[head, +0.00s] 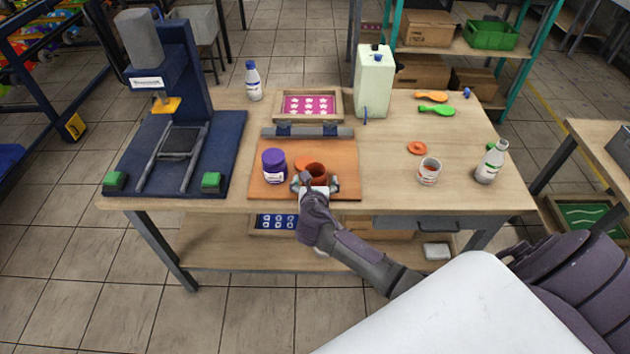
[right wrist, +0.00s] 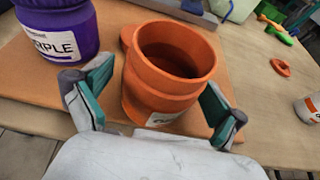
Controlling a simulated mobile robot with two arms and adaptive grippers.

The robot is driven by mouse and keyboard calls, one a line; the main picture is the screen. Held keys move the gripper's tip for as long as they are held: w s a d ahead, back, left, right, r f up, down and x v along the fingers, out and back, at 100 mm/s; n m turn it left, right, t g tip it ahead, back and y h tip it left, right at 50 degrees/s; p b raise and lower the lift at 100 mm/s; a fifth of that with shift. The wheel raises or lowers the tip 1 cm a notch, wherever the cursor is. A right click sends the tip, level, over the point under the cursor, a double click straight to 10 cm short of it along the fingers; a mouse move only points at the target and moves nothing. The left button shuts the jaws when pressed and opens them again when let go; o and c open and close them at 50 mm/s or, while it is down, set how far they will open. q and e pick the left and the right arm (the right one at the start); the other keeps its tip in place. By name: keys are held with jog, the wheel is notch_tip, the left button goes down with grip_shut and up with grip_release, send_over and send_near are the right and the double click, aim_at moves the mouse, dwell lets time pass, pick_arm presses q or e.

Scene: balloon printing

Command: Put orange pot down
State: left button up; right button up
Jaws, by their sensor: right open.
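The orange pot (head: 316,173) stands upright without its lid on the orange-brown board at the front of the table. It also shows in the right wrist view (right wrist: 170,70), with a white label low on its side. My right gripper (head: 315,184) is open at the pot. In the right wrist view its two fingers (right wrist: 160,105) stand on either side of the pot, with gaps between them and its wall. An orange lid (head: 304,162) lies partly hidden behind the pot. My left gripper is not in view.
The purple pot (head: 274,166) stands just left of the orange one on the board (head: 345,185). A blue press (head: 180,130) fills the left. At the right stand a white jar (head: 429,172), an orange ring lid (head: 417,148) and a bottle (head: 491,162). A white canister (head: 374,82) stands behind.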

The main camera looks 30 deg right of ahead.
jog(key=v, duration=1.2)
jog(key=s+f+m+g+y, duration=0.25)
jog(key=s+f+m, duration=0.35)
jog(key=f, duration=0.8)
jog(key=s+f+m+g+y, duration=0.3)
jog(key=s+f, duration=0.4)
jog(key=f, duration=0.8)
jog(key=s+a+f+m+g, duration=0.1)
jog(key=s+f+m, duration=0.3)
jog(key=s, duration=0.5)
jog(key=s+f+m+g+y, duration=0.1)
jog(key=s+f+m+g, duration=0.1)
jog(key=s+f+m, duration=0.3)
jog(key=s+a+f+m+g, duration=0.1)
jog(key=s+f+m+g, duration=0.1)
jog(key=s+f+m, duration=0.3)
jog(key=s+m, duration=0.4)
jog(key=s, duration=0.5)
jog(key=shift+s+a+f+y, duration=0.15)
jog(key=shift+s+a+y, duration=0.05)
jog(key=shift+a+y, duration=0.15)
